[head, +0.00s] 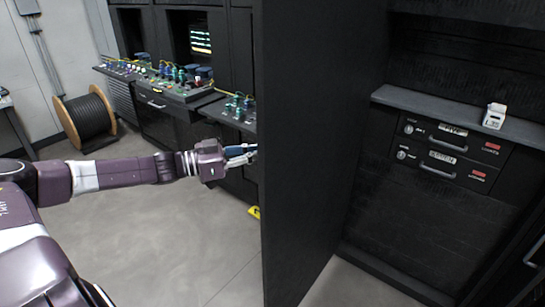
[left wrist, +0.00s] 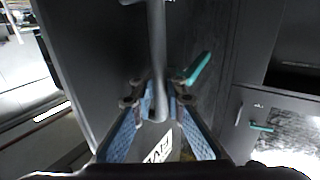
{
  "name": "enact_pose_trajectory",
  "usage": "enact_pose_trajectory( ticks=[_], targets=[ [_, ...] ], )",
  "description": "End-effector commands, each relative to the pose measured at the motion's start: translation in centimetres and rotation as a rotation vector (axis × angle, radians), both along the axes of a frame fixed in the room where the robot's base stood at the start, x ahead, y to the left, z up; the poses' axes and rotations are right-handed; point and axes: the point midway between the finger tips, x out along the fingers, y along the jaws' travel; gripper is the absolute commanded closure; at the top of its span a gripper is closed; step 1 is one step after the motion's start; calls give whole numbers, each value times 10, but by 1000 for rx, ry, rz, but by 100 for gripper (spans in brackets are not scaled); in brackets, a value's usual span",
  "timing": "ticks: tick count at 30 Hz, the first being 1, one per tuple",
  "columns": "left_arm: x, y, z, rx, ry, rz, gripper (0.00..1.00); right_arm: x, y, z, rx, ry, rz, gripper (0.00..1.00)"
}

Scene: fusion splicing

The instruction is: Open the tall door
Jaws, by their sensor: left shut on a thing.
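The tall door (head: 305,150) is a black panel that stands swung out from the dark cabinet, with its broad face toward the right of the head view. My left gripper (head: 245,153) reaches in from the left to the door's far side, and its fingertips are partly hidden by the door edge. In the left wrist view my left gripper (left wrist: 157,105) is shut on a grey bar handle (left wrist: 157,50), with a blue-padded finger on each side of it. My right gripper is in neither view.
The open cabinet shows a grey shelf (head: 450,112) with a small white device (head: 494,116), above two labelled drawers (head: 450,150). Control consoles (head: 165,88) and a cable spool (head: 87,118) stand at the left.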

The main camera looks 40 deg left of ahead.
Motion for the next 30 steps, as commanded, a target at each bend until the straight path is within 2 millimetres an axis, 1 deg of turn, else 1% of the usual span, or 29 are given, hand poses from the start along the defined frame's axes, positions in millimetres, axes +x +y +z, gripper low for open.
enact_pose_trajectory(
  ticks=[1,15,16,20,30],
  targets=[
    [-2,0,-8,1,10,-4,100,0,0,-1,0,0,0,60],
    [-1,3,-9,3,14,-4,100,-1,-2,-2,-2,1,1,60],
    [-1,3,-9,3,14,-4,86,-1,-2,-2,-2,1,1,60],
    [-1,4,-6,1,10,-3,72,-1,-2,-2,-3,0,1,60],
    [0,4,-3,1,4,-2,72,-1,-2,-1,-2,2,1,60]
  ],
)
